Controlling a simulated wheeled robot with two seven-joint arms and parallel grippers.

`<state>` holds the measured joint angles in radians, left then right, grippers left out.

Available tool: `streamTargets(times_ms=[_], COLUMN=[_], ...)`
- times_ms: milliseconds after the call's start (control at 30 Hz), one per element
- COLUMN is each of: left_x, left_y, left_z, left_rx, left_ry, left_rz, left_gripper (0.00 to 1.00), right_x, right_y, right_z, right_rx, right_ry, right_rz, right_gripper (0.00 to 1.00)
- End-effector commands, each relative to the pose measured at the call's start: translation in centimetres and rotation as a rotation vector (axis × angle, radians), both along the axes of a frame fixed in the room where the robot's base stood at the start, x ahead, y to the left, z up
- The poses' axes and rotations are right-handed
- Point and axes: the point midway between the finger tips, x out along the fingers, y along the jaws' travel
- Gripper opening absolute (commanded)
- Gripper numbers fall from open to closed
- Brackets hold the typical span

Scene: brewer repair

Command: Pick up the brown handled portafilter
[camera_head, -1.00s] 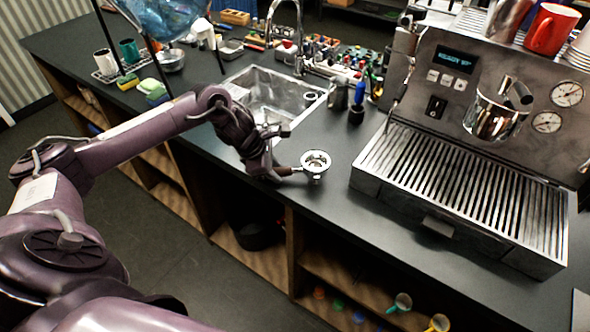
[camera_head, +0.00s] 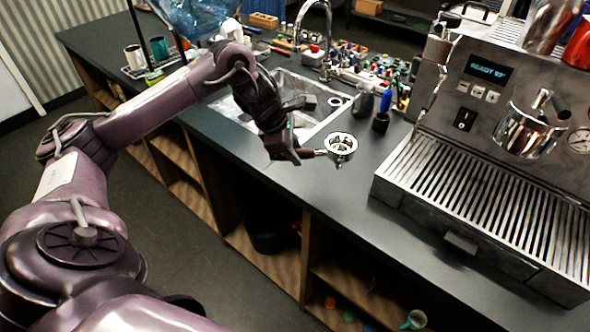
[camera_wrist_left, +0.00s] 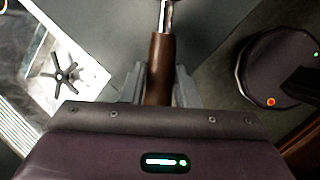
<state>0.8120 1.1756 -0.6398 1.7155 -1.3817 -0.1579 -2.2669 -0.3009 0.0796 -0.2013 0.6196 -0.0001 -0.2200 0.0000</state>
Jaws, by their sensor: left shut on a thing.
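The portafilter (camera_head: 341,147) has a round metal basket head and a brown handle. My left gripper (camera_head: 303,153) is shut on its handle, with the head sticking out to the right, near the front edge of the counter. In the left wrist view the brown handle (camera_wrist_left: 160,62) lies between the two fingers (camera_wrist_left: 159,88), and its metal neck runs up out of the picture. The head is not seen in that view. It appears held above the counter. My right gripper is not in view.
The espresso machine (camera_head: 470,130) with its slatted drip tray (camera_head: 470,195) stands to the right. A sink (camera_head: 300,92) with a tap lies behind the gripper. A dark counter (camera_head: 350,190) has free room before the machine. Small bottles (camera_head: 386,100) stand behind.

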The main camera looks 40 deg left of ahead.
Motion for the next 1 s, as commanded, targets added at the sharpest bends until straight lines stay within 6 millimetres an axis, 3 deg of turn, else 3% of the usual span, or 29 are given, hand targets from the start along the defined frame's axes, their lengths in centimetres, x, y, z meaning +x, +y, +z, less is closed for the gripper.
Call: streamTargets(times_ms=[100, 200, 433, 600, 967, 1000], left_x=[0.2, 0.2, 0.1, 0.1, 0.0, 0.0], left_y=[0.0, 0.1, 0.0, 0.0, 0.0, 0.0], left_z=[4.5, 7.2, 11.1, 12.3, 12.5, 12.5], left_rx=[0.0, 0.001, -0.001, -0.002, -0.002, -0.002], left_ry=[-0.013, -0.01, -0.007, -0.005, -0.002, -0.003], left_rz=[0.0, 0.001, 0.001, 0.0, 0.001, 0.001], left_gripper=[0.0, 0.0, 0.0, 0.0, 0.0, 0.26], right_x=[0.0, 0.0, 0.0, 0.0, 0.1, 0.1], right_y=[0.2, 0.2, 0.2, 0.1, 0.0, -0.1], right_z=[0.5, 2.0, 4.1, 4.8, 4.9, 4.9], right_rx=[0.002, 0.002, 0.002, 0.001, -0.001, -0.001], right_ry=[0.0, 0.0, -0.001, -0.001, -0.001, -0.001], right_rz=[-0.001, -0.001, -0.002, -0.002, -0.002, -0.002], right_gripper=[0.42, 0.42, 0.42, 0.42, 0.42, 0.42])
